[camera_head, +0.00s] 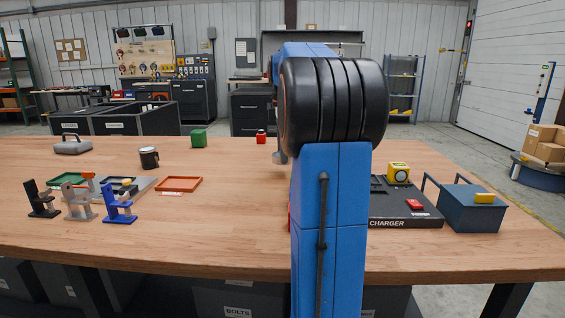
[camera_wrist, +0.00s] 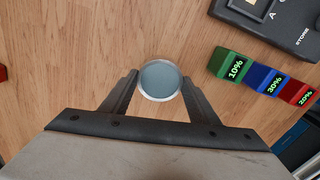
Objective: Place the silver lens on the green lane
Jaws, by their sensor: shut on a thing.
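The silver lens (camera_wrist: 160,80) is a round disc with a bright rim and a grey-blue face. In the wrist view my gripper (camera_wrist: 159,84) is shut on it, one finger on each side, with wood tabletop behind it. In the head view my blue arm hides the lens and the fingers. I cannot make out a green lane for certain in either view. A green tray (camera_head: 68,180) lies at the left of the table in the head view.
Green, blue and red blocks marked 10% (camera_wrist: 233,66), 30% (camera_wrist: 265,80) and 20% (camera_wrist: 298,93) sit right of the lens, below a dark panel (camera_wrist: 280,28). A charger (camera_head: 405,218), a blue-grey bin (camera_head: 468,212) and an orange tray (camera_head: 178,191) stand on the table (camera_head: 225,235).

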